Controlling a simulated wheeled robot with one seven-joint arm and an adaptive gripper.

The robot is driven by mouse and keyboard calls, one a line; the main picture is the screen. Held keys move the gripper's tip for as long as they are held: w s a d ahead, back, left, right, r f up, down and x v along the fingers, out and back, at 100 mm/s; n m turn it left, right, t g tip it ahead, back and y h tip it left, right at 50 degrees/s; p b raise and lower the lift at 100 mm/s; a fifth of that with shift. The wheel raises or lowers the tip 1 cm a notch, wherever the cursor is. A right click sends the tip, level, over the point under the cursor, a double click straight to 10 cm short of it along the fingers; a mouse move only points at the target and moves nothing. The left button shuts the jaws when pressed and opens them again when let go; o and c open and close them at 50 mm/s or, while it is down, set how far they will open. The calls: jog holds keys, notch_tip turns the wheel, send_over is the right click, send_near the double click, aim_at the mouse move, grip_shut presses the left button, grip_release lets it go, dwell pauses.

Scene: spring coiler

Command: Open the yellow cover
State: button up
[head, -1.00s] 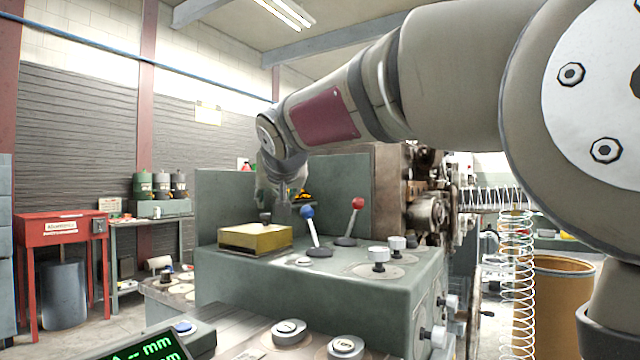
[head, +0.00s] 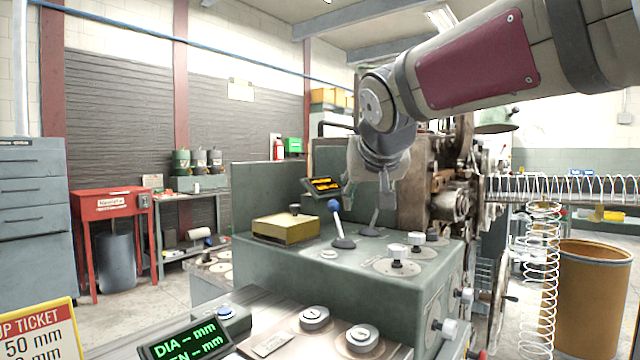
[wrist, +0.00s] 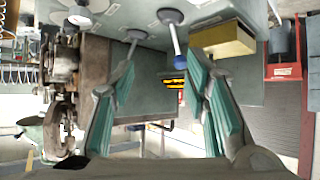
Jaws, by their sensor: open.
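The yellow cover (head: 285,229) is a low box-shaped lid with a dark knob on top. It lies flat and closed on the green-grey machine console (head: 330,275). In the wrist view the yellow cover (wrist: 222,40) is at the upper right, beside one finger. My gripper (head: 386,192) is in the air to the right of the cover, above the levers, apart from the cover. In the wrist view my gripper (wrist: 163,58) has its teal-padded fingers spread, with nothing held between them.
A blue-knobbed lever (head: 338,222) stands just right of the cover; another lever's knob is hidden by my gripper. White-topped knobs (head: 397,252) sit farther right. A small orange-lit display (head: 325,185) is behind. Coiling machinery (head: 450,190) stands at the right.

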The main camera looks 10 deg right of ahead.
jog(key=shift+s+d, duration=0.4)
jog(key=shift+s, duration=0.4)
